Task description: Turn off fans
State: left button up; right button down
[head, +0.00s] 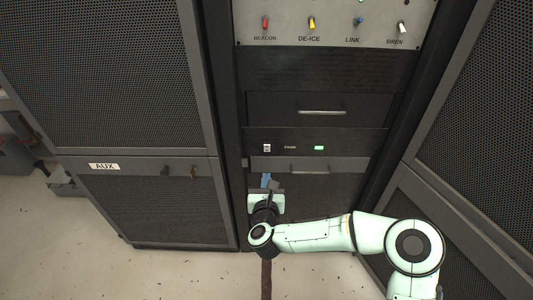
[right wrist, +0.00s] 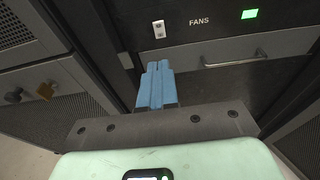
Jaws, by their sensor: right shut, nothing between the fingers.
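The fans switch (head: 267,148) is a small white rocker plate on a dark panel of the middle rack. A FANS label (head: 290,148) and a lit green indicator (head: 319,148) sit to its right. In the right wrist view the switch (right wrist: 158,30) shows just beyond the fingertips, with the green light (right wrist: 249,14) at the upper right. My right gripper (head: 266,180) is below the switch, apart from it. Its blue fingers (right wrist: 157,78) are shut together with nothing between them. My left gripper is not in view.
Above is a panel with BEACON (head: 265,23), DE-ICE (head: 311,23), LINK and SIREN toggles. A drawer with a handle (head: 321,112) lies between; another handle (head: 310,169) is just below the fans panel. Mesh rack doors (head: 110,70) stand on both sides.

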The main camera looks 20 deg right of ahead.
jog(key=b, duration=0.2)
send_near(267, 147)
jog(key=x, duration=0.5)
jog(key=shift+w+f, duration=0.15)
jog(key=shift+f, duration=0.2)
jog(key=shift+w+d+r+b, duration=0.1)
jog(key=shift+w+d+b, duration=0.2)
jog(key=shift+w, duration=0.25)
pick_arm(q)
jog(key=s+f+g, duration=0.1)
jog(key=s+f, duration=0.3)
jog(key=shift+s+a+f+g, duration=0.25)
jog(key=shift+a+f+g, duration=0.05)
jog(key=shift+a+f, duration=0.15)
